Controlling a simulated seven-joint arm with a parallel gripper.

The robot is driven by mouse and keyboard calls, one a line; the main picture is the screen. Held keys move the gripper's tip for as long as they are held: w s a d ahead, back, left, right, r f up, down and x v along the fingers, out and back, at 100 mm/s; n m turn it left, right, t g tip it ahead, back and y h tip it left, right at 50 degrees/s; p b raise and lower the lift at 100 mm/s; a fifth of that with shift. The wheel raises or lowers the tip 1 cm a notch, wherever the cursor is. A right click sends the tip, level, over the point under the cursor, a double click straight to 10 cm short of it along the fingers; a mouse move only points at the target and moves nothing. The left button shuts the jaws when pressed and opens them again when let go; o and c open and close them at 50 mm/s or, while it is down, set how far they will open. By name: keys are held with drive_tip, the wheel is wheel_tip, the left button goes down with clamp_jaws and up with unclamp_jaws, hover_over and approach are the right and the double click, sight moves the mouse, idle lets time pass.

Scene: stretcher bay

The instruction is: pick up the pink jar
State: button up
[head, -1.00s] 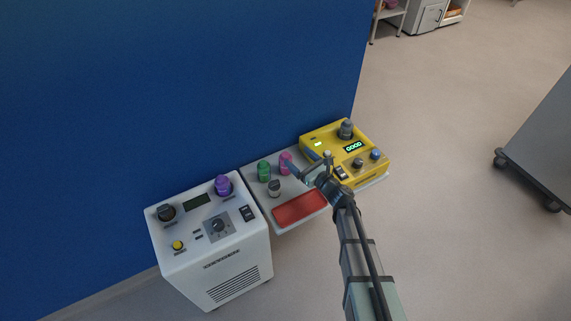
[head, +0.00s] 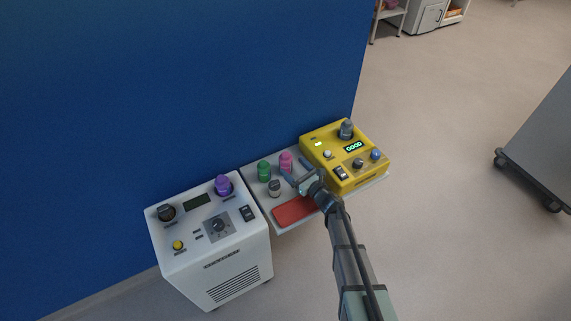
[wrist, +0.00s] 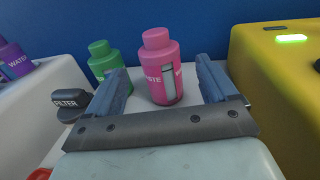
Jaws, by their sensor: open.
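The pink jar (head: 286,161) stands upright on the grey shelf (head: 257,203), near the blue wall. My gripper (head: 296,174) is open and empty, close in front of the jar. In the wrist view my gripper (wrist: 165,88) has one blue finger on each side of the jar's outline, with visible gaps. I cannot tell whether the fingertips reach past the jar's near side.
A green jar (wrist: 100,60) stands just left of the pink one. A dark knob-like piece marked "FILTER" (wrist: 68,106) is near the left finger. A yellow device (head: 340,160) is at right, a white machine (head: 212,250) with a purple jar (head: 223,186) at left. A red pad (head: 291,212) lies in front.

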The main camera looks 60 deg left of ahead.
sight(290, 164)
drive_tip(key=a, duration=0.3)
drive_tip(key=s+a, duration=0.1)
drive_tip(key=a, duration=0.1)
drive_tip(key=shift+a, duration=0.25)
drive_tip(key=c, duration=1.1)
